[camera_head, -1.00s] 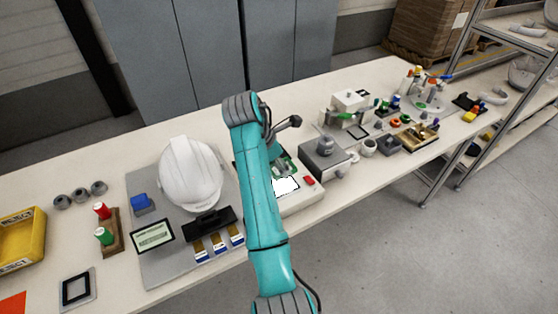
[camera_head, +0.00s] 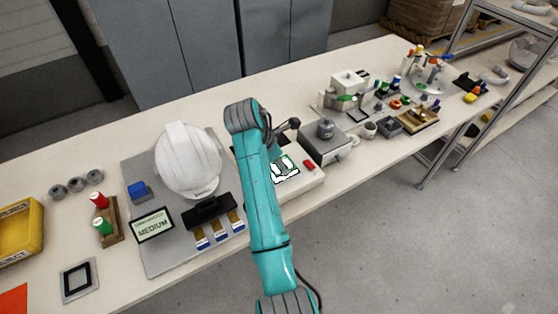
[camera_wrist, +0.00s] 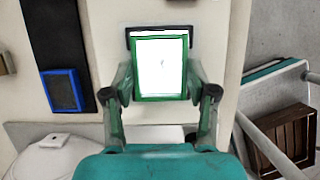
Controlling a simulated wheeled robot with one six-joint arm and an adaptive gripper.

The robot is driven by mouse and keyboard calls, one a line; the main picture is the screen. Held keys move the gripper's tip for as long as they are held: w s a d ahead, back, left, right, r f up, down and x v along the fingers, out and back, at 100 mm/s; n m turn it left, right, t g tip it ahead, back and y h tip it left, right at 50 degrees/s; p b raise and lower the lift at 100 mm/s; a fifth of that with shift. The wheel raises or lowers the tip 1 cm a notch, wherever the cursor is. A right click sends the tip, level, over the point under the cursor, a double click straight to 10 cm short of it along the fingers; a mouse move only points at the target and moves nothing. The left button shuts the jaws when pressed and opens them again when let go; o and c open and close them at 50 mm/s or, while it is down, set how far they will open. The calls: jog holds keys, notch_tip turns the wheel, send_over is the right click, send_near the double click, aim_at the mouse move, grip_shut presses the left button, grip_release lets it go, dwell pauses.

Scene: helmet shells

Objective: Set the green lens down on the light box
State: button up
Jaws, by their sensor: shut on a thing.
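The green lens (camera_wrist: 160,97) is a rectangular green frame around a clear pane. My gripper (camera_wrist: 160,75) is shut on its two sides, and the lens lies over the glowing white panel of the light box (camera_wrist: 207,38) in the wrist view. A dark-edged strip of the panel shows beyond the lens's far edge. In the head view the light box (camera_head: 308,183) is a white box with a red button, and my gripper (camera_head: 285,169) is low over its lit top. I cannot tell whether the lens touches the box.
A white helmet (camera_head: 187,160) stands on a grey mat left of my arm, near a display reading MEDIUM (camera_head: 154,226). A grey machine (camera_head: 322,144) stands close to the right of the light box. Several small parts lie farther right.

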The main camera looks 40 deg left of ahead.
jog(key=shift+f, duration=0.5)
jog(key=o, duration=1.2)
jog(key=shift+o, duration=0.2)
jog(key=shift+r, duration=0.1)
jog(key=shift+a+r, duration=0.1)
jog(key=shift+r, duration=0.1)
jog(key=s+a, duration=0.1)
jog(key=s, duration=0.2)
jog(key=s+a, duration=0.2)
jog(key=s, duration=0.2)
jog(key=s+a, duration=0.1)
jog(key=s, duration=0.3)
jog(key=shift+a+r, duration=0.2)
jog(key=shift+r, duration=0.1)
jog(key=shift+s+a, duration=0.1)
jog(key=shift+s, duration=0.15)
